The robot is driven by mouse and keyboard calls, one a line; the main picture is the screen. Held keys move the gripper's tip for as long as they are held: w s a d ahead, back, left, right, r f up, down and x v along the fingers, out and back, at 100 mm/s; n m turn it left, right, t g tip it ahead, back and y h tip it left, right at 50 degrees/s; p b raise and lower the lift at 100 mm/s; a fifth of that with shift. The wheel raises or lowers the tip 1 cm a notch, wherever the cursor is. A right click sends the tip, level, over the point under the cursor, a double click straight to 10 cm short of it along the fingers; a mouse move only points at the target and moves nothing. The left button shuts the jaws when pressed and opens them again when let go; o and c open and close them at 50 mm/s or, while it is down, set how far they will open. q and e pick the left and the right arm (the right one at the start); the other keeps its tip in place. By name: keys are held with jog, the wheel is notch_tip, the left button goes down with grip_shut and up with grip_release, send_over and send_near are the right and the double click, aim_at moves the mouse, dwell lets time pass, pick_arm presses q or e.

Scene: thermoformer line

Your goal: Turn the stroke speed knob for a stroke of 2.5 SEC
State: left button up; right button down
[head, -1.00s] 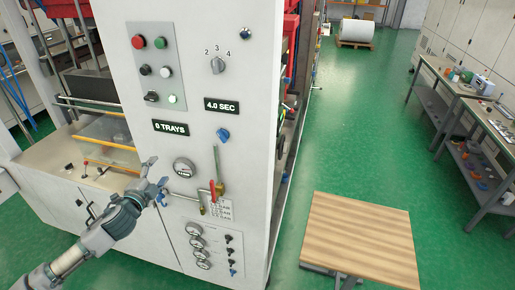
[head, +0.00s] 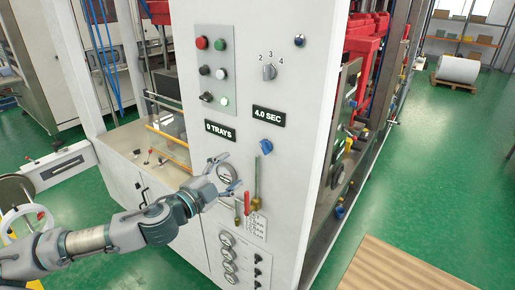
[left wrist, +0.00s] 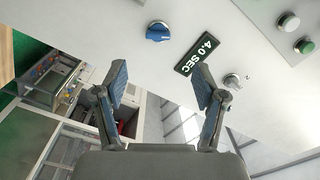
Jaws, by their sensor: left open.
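A blue knob (head: 271,146) sits on the white front panel, just below a black display (head: 269,116) reading 4.0 SEC. A grey pointer knob (head: 269,72) with marks 2, 3 and 4 is above the display. My left gripper (head: 232,172) is open and empty, in front of a round gauge that it partly hides, below and left of the blue knob. In the left wrist view, the blue knob (left wrist: 158,31) lies beyond the open fingers (left wrist: 160,75), apart from them, with the tilted display (left wrist: 196,54) to its right. My right gripper is not in view.
A red-handled valve (head: 246,206) and a brass-coloured fitting (head: 257,197) with a thin upright tube are close right of the gripper. A 0 TRAYS display (head: 220,131) and several buttons are on the panel. A wooden tabletop (head: 395,270) stands at lower right.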

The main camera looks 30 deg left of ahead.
aim_at(264, 150)
pick_arm(q)
jog(key=w+p, duration=0.2)
jog(key=w, duration=0.2)
jog(key=w+d+p, duration=0.1)
jog(key=w+p, duration=0.2)
jog(key=w, duration=0.1)
jog(key=w+d+p, duration=0.1)
jog(key=w+p, duration=0.2)
jog(key=w, duration=0.1)
jog(key=shift+w+r, duration=0.1)
jog(key=shift+w, duration=0.1)
jog(key=shift+w+d+r, duration=0.1)
jog(key=shift+d+r, duration=0.05)
jog(key=shift+d, duration=0.55)
jog(key=c, duration=0.5)
jog(key=shift+a+f, duration=0.2)
jog(key=shift+a, duration=0.25)
jog(key=c, duration=0.6)
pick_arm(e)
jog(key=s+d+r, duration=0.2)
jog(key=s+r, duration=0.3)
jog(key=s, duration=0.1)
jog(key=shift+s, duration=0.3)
